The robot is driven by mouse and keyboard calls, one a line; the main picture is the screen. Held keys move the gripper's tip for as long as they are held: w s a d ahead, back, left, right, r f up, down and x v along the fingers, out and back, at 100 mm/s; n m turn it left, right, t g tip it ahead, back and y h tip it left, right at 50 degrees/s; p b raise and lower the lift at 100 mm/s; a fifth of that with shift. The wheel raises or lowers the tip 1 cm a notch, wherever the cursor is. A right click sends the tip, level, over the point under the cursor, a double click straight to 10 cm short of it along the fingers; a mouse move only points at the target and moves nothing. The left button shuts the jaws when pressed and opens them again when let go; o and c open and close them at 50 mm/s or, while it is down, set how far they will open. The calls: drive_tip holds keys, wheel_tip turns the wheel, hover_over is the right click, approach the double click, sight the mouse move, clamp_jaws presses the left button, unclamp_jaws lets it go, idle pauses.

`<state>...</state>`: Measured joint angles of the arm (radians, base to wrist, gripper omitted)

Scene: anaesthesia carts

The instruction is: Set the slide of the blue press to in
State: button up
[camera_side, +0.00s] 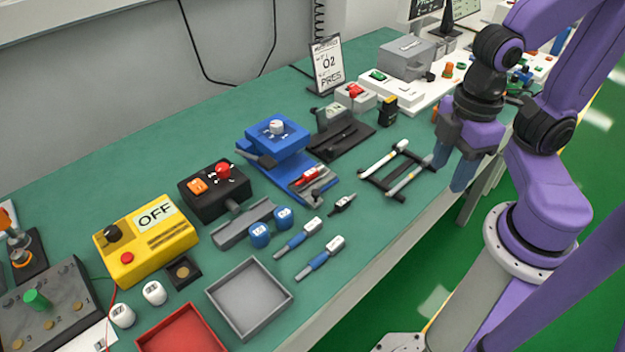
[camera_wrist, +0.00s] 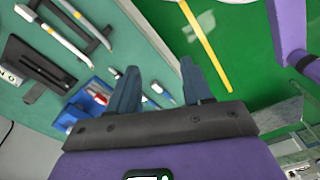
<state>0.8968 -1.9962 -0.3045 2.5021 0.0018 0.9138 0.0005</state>
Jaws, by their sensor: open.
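The blue press (camera_side: 278,138) stands mid-table in the side view, with a pale knob on top and a blue base reaching toward the front edge. On that base lie a red piece (camera_side: 305,175) and a grey piece (camera_side: 318,194); I cannot tell how far in or out the slide sits. The press also shows in the wrist view (camera_wrist: 80,104), partly hidden behind a finger. My gripper (camera_side: 453,170) is open and empty, pointing down near the table's front edge, well to the right of the press. Its two fingers (camera_wrist: 158,72) are apart in the wrist view.
A rack with two white-and-black rods (camera_side: 396,170) lies between the press and my gripper. A dark press-like device (camera_side: 345,135) stands behind. A black box with a red knob (camera_side: 213,184) is left of the press. A grey tray (camera_side: 250,298) and blue-handled tools (camera_side: 300,238) lie in front.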

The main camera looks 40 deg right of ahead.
drive_tip(key=shift+c, duration=0.4)
drive_tip(key=r+m, duration=0.2)
drive_tip(key=m, duration=0.5)
hover_over(315, 192)
wheel_tip(315, 192, down, 17)
drive_tip(key=shift+d+r, duration=0.1)
clamp_jaws()
